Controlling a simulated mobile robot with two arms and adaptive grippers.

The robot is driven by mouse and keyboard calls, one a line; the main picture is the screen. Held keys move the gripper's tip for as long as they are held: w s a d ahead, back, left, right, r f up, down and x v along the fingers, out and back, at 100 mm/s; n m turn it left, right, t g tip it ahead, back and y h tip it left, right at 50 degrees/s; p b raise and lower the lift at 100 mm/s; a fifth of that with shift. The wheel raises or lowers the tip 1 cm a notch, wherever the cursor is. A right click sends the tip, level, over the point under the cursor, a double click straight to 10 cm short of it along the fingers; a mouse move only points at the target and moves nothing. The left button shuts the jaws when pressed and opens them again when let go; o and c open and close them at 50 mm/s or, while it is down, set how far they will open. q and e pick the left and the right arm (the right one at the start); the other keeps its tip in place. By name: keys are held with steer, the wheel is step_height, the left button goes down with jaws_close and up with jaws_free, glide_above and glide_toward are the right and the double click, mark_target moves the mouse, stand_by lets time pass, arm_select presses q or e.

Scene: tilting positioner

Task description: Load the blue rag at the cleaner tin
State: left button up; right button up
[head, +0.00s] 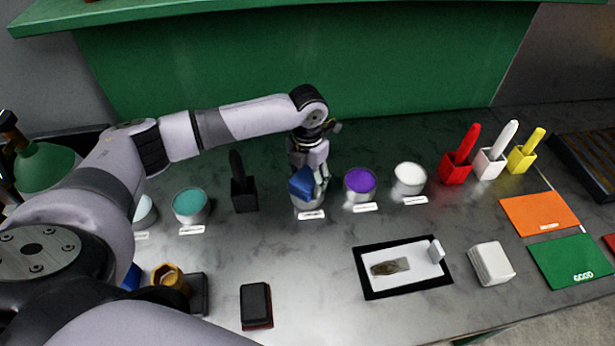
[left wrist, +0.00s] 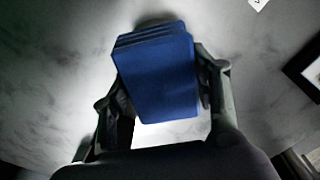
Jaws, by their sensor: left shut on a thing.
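My left gripper (head: 312,178) reaches down at the middle of the bench and is shut on the blue rag (head: 301,185). In the left wrist view the rag (left wrist: 158,75) is a folded blue pad between the two fingers (left wrist: 168,95). The rag is at the mouth of a tin (head: 309,213) that it and the gripper largely cover. I cannot tell whether the rag touches the tin's contents. The tin's label is too small to read, so I cannot confirm it is the cleaner tin. My right gripper is not in view.
A teal tin (head: 190,205) and black holder (head: 244,194) stand left; purple (head: 360,182) and white (head: 410,178) tins stand right. A black-framed plate (head: 405,267), white block (head: 490,264) and dark pad (head: 256,305) lie in front. Bench between tins and plate is clear.

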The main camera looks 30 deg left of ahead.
mark_target(308, 176)
arm_select(q)
steer(key=shift+f, duration=0.2)
stand_by(0.3)
steer(key=shift+s+f+p, duration=0.1)
steer(key=shift+f+p, duration=0.05)
steer(key=shift+p, duration=0.15)
stand_by(1.4)
step_height(308, 176, up, 7)
steer(key=p, duration=0.7)
stand_by(0.5)
stand_by(0.4)
